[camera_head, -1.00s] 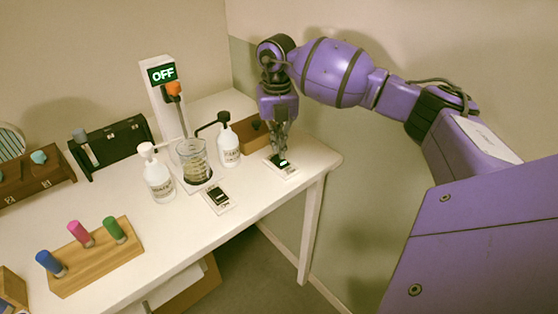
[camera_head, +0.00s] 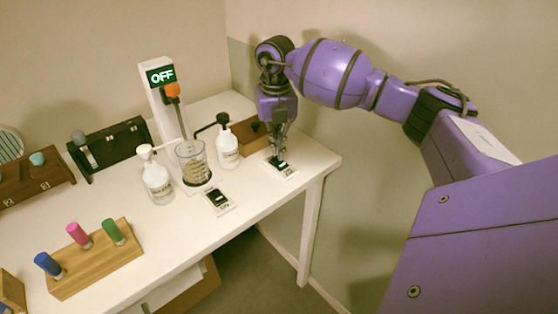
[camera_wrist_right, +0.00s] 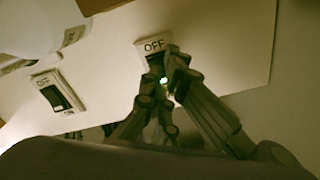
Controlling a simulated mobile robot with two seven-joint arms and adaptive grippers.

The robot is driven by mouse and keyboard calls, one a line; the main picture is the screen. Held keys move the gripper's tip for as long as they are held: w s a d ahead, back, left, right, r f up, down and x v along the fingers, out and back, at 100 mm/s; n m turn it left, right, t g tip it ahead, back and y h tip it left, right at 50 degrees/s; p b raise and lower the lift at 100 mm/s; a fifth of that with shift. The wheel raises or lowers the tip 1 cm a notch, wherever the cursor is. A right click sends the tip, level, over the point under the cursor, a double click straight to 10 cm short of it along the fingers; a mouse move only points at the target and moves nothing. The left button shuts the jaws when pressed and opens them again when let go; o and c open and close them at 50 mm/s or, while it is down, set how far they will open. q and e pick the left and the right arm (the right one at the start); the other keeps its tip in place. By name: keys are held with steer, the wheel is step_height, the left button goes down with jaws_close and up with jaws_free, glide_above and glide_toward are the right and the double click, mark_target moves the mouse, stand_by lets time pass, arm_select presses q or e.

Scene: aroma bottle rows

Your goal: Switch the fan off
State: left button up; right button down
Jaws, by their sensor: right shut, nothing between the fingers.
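A switch plate (camera_head: 289,173) lies on the table near its right corner. My right gripper (camera_head: 279,157) points down at it with its fingers shut and empty. In the right wrist view the fingertips (camera_wrist_right: 170,82) are over the dark rocker of this plate (camera_wrist_right: 153,44), marked OFF at its far end, and a small green glow shows between them. They hide much of the rocker; I cannot tell if they touch it. A second switch plate (camera_head: 218,202) lies to the left, also in the wrist view (camera_wrist_right: 55,92). A round grille, perhaps the fan (camera_head: 10,143), is cut by the left edge. My left gripper is not in view.
A white post with a green OFF display (camera_head: 161,76) stands behind a glass beaker (camera_head: 193,165). White pump bottles (camera_head: 158,184) (camera_head: 228,150) flank the beaker. A brown block (camera_head: 250,131) is just behind my gripper. A wooden rack (camera_head: 97,262) holds coloured vials at front left.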

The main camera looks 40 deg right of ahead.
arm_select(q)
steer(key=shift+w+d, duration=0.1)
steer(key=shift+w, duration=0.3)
arm_select(e)
steer(key=shift+f, duration=0.15)
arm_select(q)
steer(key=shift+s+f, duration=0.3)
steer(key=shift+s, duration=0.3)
arm_select(e)
steer(key=shift+f, duration=0.55)
arm_select(q)
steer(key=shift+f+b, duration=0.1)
steer(key=shift+b, duration=0.2)
arm_select(e)
steer(key=shift+f, duration=0.25)
